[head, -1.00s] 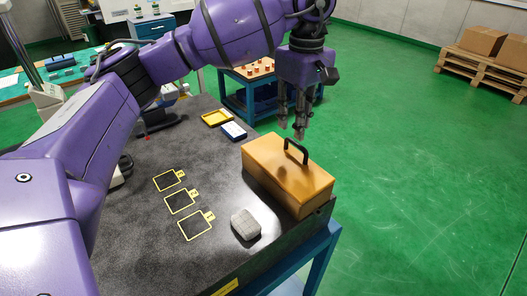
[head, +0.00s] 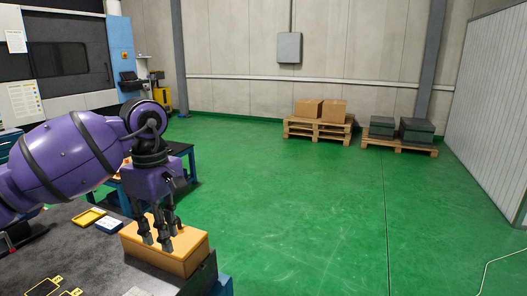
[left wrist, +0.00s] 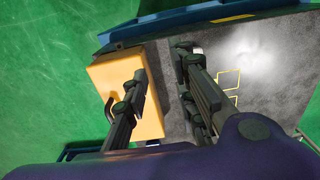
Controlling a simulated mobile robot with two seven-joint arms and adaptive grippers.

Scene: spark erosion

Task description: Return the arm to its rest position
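My left gripper (head: 158,240) is at the lower left of the head view, pointing down, its fingers in front of the orange box (head: 192,262) in the picture. The fingers are apart with nothing between them. In the left wrist view, the open left gripper (left wrist: 162,72) has one finger overlapping the orange box (left wrist: 150,108) and the other over the dark tabletop. The box's dark handle (left wrist: 109,106) shows beside the near finger, outside the gap. I cannot tell how high the fingertips are above the box. My right gripper is in neither view.
The dark tabletop (head: 92,262) holds a yellow tray (head: 88,217), a blue-and-white box (head: 109,225) and yellow outlines (head: 44,288). Open green floor (head: 320,215) lies right of the table. Pallets with cardboard boxes (head: 308,108) and dark crates (head: 416,130) stand at the back.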

